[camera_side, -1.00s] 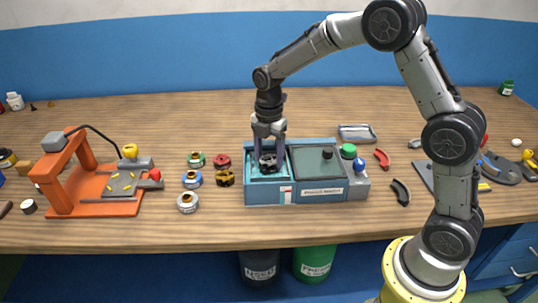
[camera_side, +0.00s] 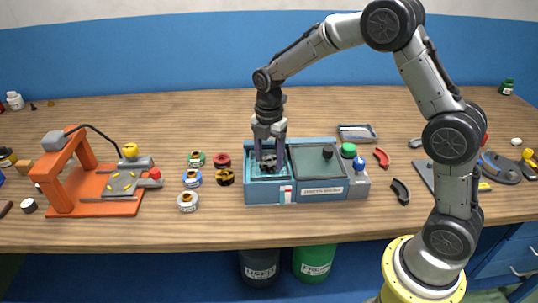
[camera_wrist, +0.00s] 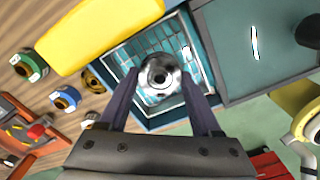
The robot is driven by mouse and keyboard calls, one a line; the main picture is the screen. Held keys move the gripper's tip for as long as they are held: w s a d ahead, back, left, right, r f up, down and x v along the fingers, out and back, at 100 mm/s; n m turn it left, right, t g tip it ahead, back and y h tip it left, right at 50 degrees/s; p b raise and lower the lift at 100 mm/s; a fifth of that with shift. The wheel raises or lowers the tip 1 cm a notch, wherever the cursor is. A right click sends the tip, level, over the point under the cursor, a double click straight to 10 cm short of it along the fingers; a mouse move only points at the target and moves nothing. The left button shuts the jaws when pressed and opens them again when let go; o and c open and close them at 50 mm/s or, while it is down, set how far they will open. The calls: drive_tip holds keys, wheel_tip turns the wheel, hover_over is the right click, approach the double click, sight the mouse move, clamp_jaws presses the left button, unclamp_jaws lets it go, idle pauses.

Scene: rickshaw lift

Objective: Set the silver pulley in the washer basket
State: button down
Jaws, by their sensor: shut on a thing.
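The silver pulley (camera_wrist: 160,77) is a round metal wheel with a dark centre hole, seen from above in the wrist view. My gripper (camera_wrist: 158,82) is shut on it, one finger on each side. In the side view my gripper (camera_side: 269,162) points straight down into the open left bay of the teal washer. The washer basket (camera_wrist: 117,57) is a square tray with a pale rim and a teal grid, below and around the pulley in the wrist view. The basket also shows in the side view (camera_side: 256,179). I cannot tell whether the pulley touches the basket floor.
The washer's dark lid panel (camera_side: 320,163) is right of the bay. Several coloured spools (camera_side: 188,202) stand to its left. An orange press (camera_side: 97,195) is farther left. A grey tray (camera_side: 357,133) lies behind. A yellow shape (camera_wrist: 100,35) partly covers the wrist view.

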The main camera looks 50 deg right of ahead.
idle(0.8)
unclamp_jaws()
drive_tip(key=shift+f, duration=0.1)
drive_tip(key=shift+r, duration=3.5)
